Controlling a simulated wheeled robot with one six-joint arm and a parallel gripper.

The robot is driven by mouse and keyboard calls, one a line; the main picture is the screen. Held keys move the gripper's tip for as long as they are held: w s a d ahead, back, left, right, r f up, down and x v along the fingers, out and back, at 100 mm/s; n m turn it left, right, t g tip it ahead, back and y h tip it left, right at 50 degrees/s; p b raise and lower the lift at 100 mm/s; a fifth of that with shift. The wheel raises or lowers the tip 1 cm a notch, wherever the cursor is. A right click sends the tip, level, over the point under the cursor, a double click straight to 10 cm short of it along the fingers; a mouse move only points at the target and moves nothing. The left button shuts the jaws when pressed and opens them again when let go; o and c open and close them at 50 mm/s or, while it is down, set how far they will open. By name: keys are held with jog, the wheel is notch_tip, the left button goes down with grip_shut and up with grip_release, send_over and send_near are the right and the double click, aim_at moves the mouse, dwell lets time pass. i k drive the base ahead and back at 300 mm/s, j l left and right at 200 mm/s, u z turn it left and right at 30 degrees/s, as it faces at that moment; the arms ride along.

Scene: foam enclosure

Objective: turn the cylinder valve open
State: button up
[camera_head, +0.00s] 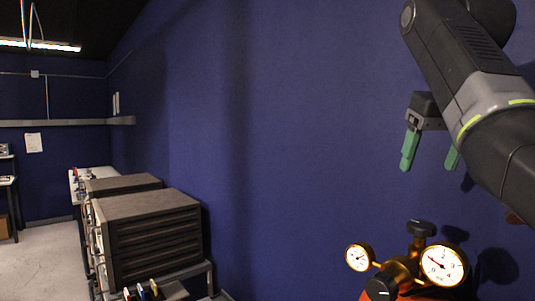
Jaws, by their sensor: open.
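A cylinder with an orange-red top (415,294) stands at the bottom right, mostly cut off by the frame edge. A brass regulator (403,268) sits on it, with a small gauge (359,257) on the left and a larger gauge (442,265) on the right. A black knob (421,228) tops the brass stem, and another black knob (381,287) faces forward at lower left. I cannot tell for sure which knob is the cylinder valve. My gripper (431,162) has green fingers, is open and empty, and hangs above the upper knob, apart from it.
A blue wall (290,130) stands close behind the cylinder and my arm. Dark drawer-like cases (150,240) sit on a low bench at left, with small coloured-handled items (145,291) at its front. Open floor (45,262) shows at far left.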

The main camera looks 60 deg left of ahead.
aim_at(420, 228)
jog(key=k+j+u, duration=0.35)
jog(key=j, duration=0.3)
jog(key=j+z, duration=0.2)
jog(key=j, duration=0.4)
jog(key=k+l, duration=0.05)
